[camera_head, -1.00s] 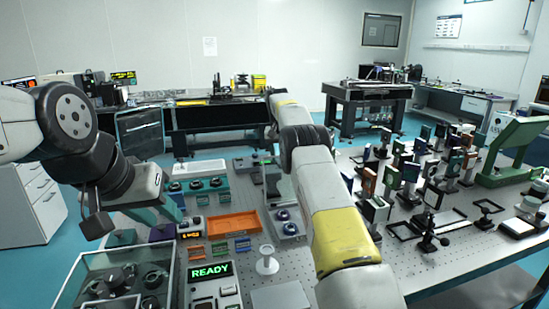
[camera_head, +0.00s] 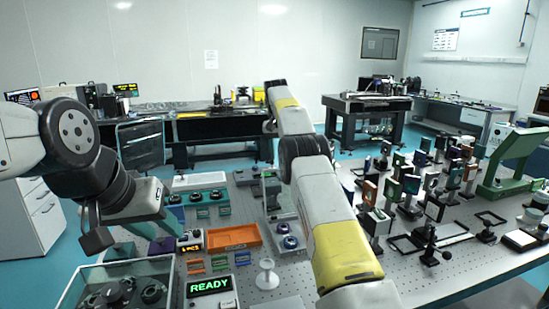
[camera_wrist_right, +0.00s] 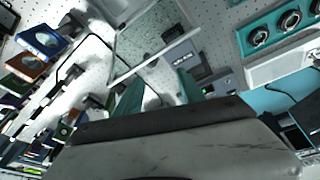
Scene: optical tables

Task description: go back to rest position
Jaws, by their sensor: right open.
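My left gripper (camera_head: 160,214) hangs at the left in the head view, over the left part of the optical table. Its teal finger part shows beside an orange tray, but the gap between its fingers is not clear. My right arm reaches forward across the middle of the head view, and its gripper is hidden there. In the right wrist view my right gripper (camera_wrist_right: 158,92) is open, with its two teal fingers apart and nothing between them. It points down toward the perforated table.
The orange tray (camera_head: 234,236), a glass-walled box (camera_head: 172,280) and a READY display (camera_head: 210,286) stand close to my left gripper. A white pedestal (camera_head: 267,274) is near my right arm. Several optics mounts and a green frame (camera_head: 515,160) crowd the right side.

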